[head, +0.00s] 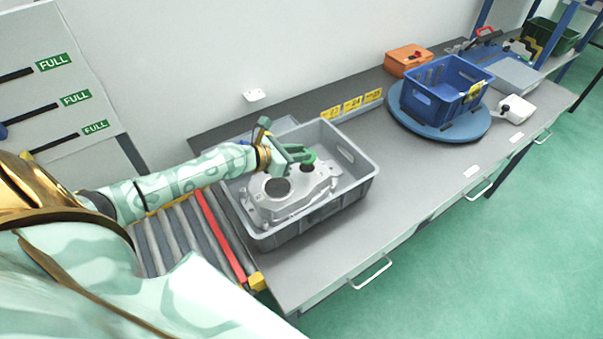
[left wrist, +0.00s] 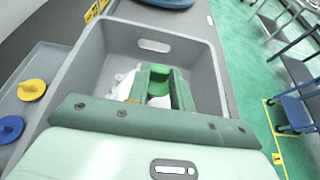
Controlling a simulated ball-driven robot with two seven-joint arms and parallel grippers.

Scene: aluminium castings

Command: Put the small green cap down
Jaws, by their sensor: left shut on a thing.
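My left gripper (head: 302,156) is over the grey crate (head: 368,183) on the bench, above the silver casting (head: 290,207) inside it. It is shut on the small green cap (head: 309,158), which shows bright green at the fingertips. In the left wrist view the cap (left wrist: 158,90) is between the two dark green fingers of the left gripper (left wrist: 160,83). The fingers hide part of the cap and casting. I cannot tell whether the cap touches the casting. The casting has a dark round opening on top. My right gripper is not in view.
A grey tray (left wrist: 43,58) with a yellow cap (left wrist: 32,89) and a blue cap (left wrist: 10,128) stands beside the crate. A roller conveyor (head: 180,235) is left of it. A blue crate (head: 435,95) stands on a blue turntable (head: 470,128). The bench between them is clear.

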